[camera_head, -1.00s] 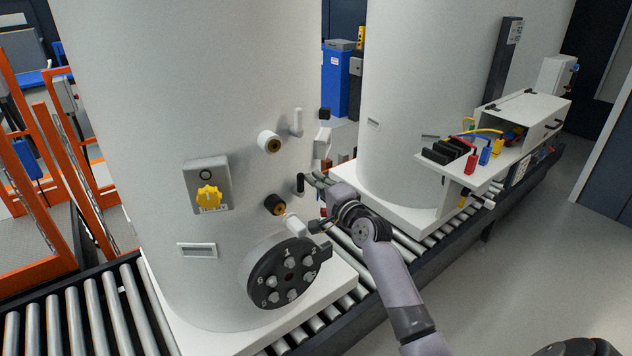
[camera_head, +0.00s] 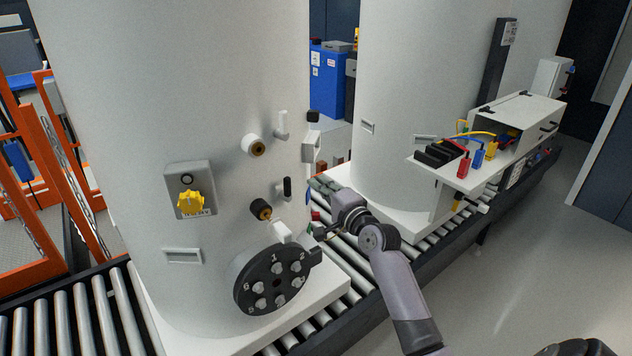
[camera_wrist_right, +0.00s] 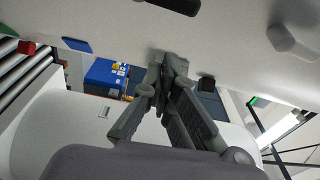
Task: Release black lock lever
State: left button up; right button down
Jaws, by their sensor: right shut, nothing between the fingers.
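The black lock lever (camera_head: 287,187) stands upright on a white mount on the side of the near white tank (camera_head: 110,120). A dark lever, probably the same one, shows at the top edge of the right wrist view (camera_wrist_right: 178,4), partly cut off. My right gripper (camera_head: 319,231) is below and to the right of the lever, apart from it. In the right wrist view its fingers (camera_wrist_right: 172,62) are together, empty, pointing toward the tank wall. Whether the tips touch the wall I cannot tell. My left gripper is not in view.
Near the lever, a brass-ended black fitting (camera_head: 260,210), a white fitting (camera_head: 257,146) and a white lever (camera_head: 282,125) project from the tank. A numbered black dial (camera_head: 276,282) sits lower. A second tank (camera_head: 425,100) and a shelf with coloured plugs (camera_head: 478,175) stand right.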

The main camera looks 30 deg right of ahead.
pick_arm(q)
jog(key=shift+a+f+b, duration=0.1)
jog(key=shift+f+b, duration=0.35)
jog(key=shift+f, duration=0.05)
pick_arm(e)
jog(key=s, duration=0.6)
jog(key=shift+d+f, duration=0.1)
jog(key=shift+d, duration=0.05)
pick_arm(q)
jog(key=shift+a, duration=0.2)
